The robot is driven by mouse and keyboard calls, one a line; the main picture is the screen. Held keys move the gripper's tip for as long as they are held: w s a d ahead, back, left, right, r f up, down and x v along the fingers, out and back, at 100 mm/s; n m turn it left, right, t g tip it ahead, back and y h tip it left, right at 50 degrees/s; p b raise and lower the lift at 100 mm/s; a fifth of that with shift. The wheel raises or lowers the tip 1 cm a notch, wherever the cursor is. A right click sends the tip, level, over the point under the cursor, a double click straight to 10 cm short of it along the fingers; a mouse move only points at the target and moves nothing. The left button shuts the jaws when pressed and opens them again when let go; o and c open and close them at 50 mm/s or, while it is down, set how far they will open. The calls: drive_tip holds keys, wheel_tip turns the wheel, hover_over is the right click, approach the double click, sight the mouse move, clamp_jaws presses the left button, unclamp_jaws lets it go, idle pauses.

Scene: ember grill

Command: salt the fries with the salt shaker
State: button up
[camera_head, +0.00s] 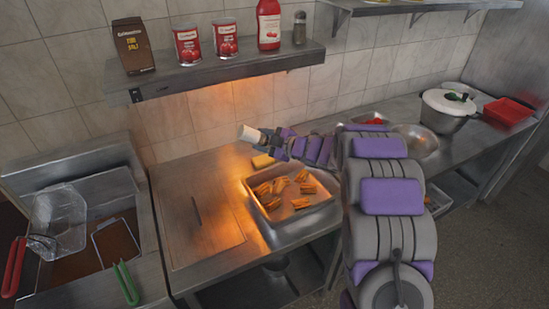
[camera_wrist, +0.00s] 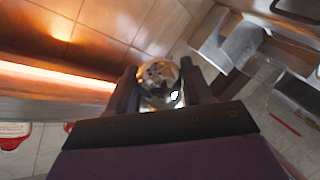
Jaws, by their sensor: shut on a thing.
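My gripper (camera_head: 265,141) is shut on the salt shaker (camera_head: 247,132), whose pale end sticks out to the left, tilted nearly flat. In the wrist view, the shaker's round metal cap with dark holes (camera_wrist: 158,74) sits between the two dark fingers of my gripper (camera_wrist: 160,92). The fries (camera_head: 283,190) are orange-yellow wedges spread in a shallow metal tray (camera_head: 313,219) on the counter. The gripper and shaker are above and behind the tray, toward its left side in the head view. I see no salt falling.
A wall shelf (camera_head: 220,70) holds a brown box, two red cans, a red bottle and another small shaker (camera_head: 299,28). A fryer with baskets (camera_head: 60,220) stands left. A yellow block (camera_head: 263,161) lies behind the tray. A pot (camera_head: 447,109) and red tray (camera_head: 508,111) stand right.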

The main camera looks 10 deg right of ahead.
sight(259, 132)
drive_tip(key=shift+w+a+r+m+t+h, duration=0.15)
drive_tip(key=shift+w+a+r+t+h, duration=0.1)
drive_tip(key=shift+a+r+h, duration=0.25)
drive_tip(key=shift+w+a+r+m+t+h, duration=0.15)
drive_tip(key=shift+w+a+r+h, duration=0.1)
drive_tip(key=shift+a+r+h, duration=0.2)
drive_tip(key=shift+w+a+r+t+h, duration=0.1)
drive_tip(key=shift+w+r+t+h, duration=0.15)
drive_tip(key=shift+r+h, duration=0.45)
drive_tip(key=shift+d+r+m+h+b, duration=0.1)
drive_tip(key=shift+r+m+h+b, duration=0.15)
drive_tip(key=shift+h, duration=0.6)
drive_tip(key=shift+d+r+m+h+b, duration=0.1)
drive_tip(key=shift+r+m+h, duration=0.2)
drive_tip(key=shift+h, duration=0.5)
drive_tip(key=shift+s+a+r+h, duration=0.15)
drive_tip(key=shift+s+r+h, duration=0.05)
drive_tip(key=shift+h, duration=0.6)
drive_tip(key=shift+s+a+r+h, duration=0.1)
drive_tip(key=shift+s+r+h, duration=0.1)
drive_tip(key=shift+h, duration=0.6)
drive_tip(key=shift+s, duration=0.1)
